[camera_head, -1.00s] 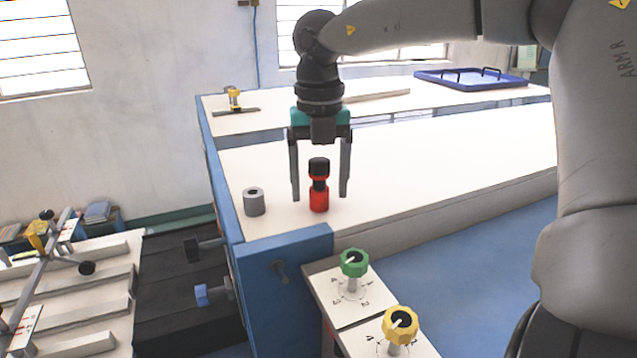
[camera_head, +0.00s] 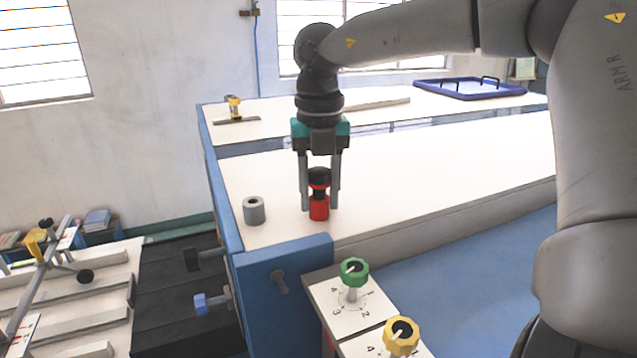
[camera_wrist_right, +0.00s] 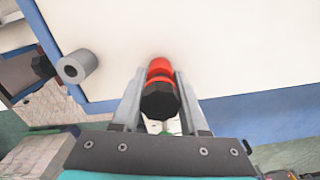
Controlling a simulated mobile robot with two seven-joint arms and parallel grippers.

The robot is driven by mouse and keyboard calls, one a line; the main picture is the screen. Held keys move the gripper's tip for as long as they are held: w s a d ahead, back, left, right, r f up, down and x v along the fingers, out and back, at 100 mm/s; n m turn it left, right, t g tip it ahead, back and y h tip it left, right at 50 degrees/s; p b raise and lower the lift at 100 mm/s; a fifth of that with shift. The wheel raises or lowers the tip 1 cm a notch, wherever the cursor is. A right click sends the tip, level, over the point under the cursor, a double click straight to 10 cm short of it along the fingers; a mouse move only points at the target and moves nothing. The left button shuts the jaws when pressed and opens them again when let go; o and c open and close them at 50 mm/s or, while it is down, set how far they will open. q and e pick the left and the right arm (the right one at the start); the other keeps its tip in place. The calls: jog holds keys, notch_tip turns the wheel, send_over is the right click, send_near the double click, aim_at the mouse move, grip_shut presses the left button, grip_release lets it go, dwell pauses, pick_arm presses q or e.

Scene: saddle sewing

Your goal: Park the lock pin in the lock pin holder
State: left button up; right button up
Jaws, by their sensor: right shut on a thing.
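The lock pin (camera_head: 319,211), red below with a black knob on top, stands upright on the white bench top near its front left corner. My right gripper (camera_head: 320,203) points down over it and is shut on it, one finger on each side. In the right wrist view the black knob of the pin (camera_wrist_right: 160,103) sits between the fingers (camera_wrist_right: 161,80). A short grey cylinder with a hole in its top, which looks like the lock pin holder (camera_head: 254,211), stands apart to the left of the pin. Its hole looks empty. My left gripper is not in view.
A green knob (camera_head: 354,272) and a yellow knob (camera_head: 401,335) stand on white panels in front of the bench. A blue tray (camera_head: 470,90) and a yellow-topped clamp (camera_head: 235,106) are at the back. The bench right of the pin is clear.

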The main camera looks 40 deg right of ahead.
aim_at(320, 170)
jog(key=shift+r, duration=0.2)
grip_shut()
jog(key=shift+r, duration=0.15)
jog(key=shift+r+p, duration=0.5)
jog(key=shift+r, duration=0.35)
jog(key=shift+r+p, duration=0.85)
jog(key=shift+r, duration=0.2)
jog(key=shift+r+p, duration=1.3)
jog(key=shift+r, duration=0.75)
jog(key=shift+f, duration=0.1)
